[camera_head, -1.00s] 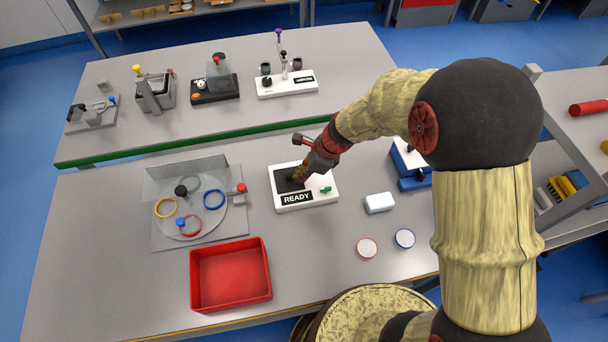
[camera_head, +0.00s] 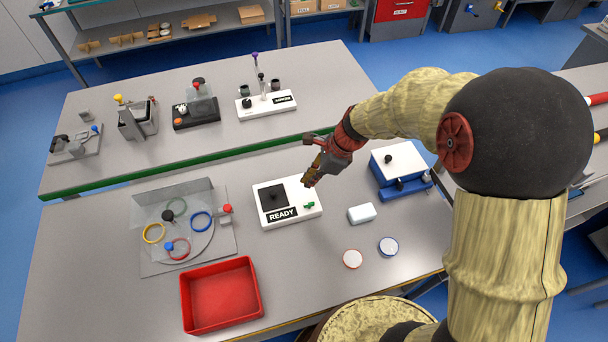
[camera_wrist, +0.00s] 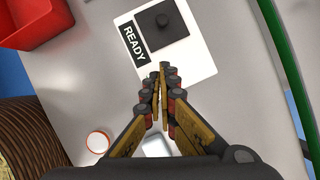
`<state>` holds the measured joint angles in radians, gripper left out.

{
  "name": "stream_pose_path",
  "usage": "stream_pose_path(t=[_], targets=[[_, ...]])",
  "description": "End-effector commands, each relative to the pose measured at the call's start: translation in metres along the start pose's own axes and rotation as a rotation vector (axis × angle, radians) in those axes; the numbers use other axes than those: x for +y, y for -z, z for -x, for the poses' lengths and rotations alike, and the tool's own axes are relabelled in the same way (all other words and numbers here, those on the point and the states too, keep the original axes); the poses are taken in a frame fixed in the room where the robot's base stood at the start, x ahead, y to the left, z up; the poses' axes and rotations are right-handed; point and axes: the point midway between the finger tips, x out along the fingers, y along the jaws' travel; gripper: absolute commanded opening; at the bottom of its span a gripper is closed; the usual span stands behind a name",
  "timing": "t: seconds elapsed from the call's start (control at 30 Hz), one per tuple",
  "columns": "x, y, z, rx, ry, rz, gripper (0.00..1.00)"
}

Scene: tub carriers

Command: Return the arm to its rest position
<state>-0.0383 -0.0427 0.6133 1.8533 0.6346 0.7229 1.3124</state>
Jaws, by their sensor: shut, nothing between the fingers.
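My gripper (camera_head: 311,178) is shut and empty. In the head view it hangs in the air over the right edge of the white READY station (camera_head: 259,215). My arm reaches in from the right of the head view, bent at the elbow.
A red tub (camera_head: 256,283), a clear-walled turntable fixture with coloured rings (camera_head: 228,246), a white block (camera_head: 361,213), two round lids (camera_head: 352,258) and a blue-and-white box (camera_head: 397,158) stand around on the grey table. A second bench with several devices lies behind a green edge strip (camera_head: 180,160).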

Motion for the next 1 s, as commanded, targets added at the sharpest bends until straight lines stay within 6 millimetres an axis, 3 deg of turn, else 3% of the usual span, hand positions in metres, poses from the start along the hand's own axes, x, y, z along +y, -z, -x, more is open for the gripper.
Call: stream_pose_path(t=[0.37, 0.47, 0.6, 0.77, 1.0], targets=[[0.001, 0.0, 0.003, 0.0, -0.002, 0.056, 0.0], [0.006, 0.003, 0.002, 0.007, -0.02, 0.195, 0.0], [0.038, 0.022, 0.002, 0.042, -0.099, 0.501, 0.0], [0.071, 0.036, 0.04, 0.093, -0.14, 0.915, 0.0], [0.122, 0.06, 0.124, 0.258, -0.153, 1.519, 0.0]])
